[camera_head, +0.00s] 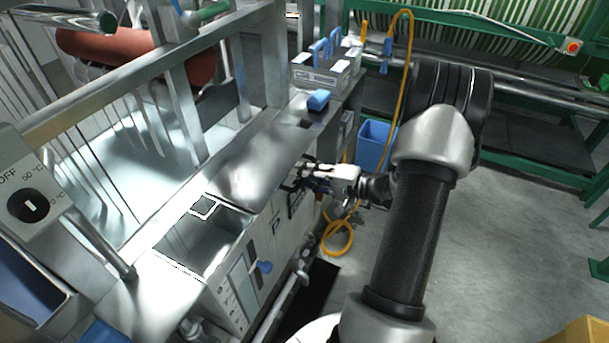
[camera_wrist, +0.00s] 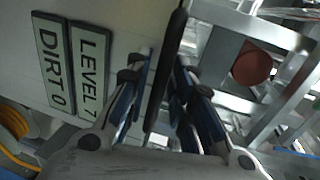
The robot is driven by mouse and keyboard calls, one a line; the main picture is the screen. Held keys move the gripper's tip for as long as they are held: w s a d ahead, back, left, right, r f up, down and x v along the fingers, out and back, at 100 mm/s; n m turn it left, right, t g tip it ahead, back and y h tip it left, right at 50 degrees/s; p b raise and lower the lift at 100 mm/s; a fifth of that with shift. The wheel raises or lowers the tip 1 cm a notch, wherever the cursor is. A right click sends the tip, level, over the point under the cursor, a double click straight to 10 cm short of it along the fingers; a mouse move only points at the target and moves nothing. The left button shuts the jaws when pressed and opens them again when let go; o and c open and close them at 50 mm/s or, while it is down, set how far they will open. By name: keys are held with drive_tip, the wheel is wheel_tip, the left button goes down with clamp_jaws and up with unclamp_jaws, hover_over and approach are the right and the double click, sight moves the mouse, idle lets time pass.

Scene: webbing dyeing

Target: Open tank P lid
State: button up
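Tank P (camera_head: 277,226) is a pale metal box with a letter P on its front, left of centre in the head view. A shiny metal lid (camera_head: 262,160) lies flat on top. My gripper (camera_head: 303,178) is at the front side of the tank, close to the lid's front edge. In the wrist view my gripper (camera_wrist: 164,95) is open, with its blue-padded fingers on either side of a thin dark edge (camera_wrist: 172,65). Space shows between the left finger and that edge. Whether the right finger touches it, I cannot tell.
In the wrist view, a DIRT 0 label (camera_wrist: 53,65) and a LEVEL 7 label (camera_wrist: 90,72) are on the panel. A dark square opening or panel (camera_head: 205,245) is nearer. A blue bin (camera_head: 375,145) and yellow hose (camera_head: 338,237) stand beyond; open floor lies right.

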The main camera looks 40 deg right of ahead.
clamp_jaws()
idle(0.3)
drive_tip(key=shift+r, duration=0.1)
drive_tip(key=shift+r+p, duration=0.55)
drive_tip(key=shift+p, duration=0.05)
drive_tip(key=w+a+r+g+h+p, duration=0.2)
drive_tip(key=w+r+g+p, duration=0.25)
drive_tip(key=r+p, duration=0.55)
drive_tip(key=w+a+r+g+h+p, duration=0.15)
drive_tip(key=w+r+g+p, duration=0.35)
drive_tip(key=p, duration=0.9)
drive_tip(key=w+a+r+p, duration=0.2)
drive_tip(key=w+a+r, duration=0.1)
drive_tip(key=w, duration=0.4)
drive_tip(key=shift+r+p, duration=0.35)
drive_tip(key=shift+r, duration=0.25)
drive_tip(key=shift+h, duration=0.25)
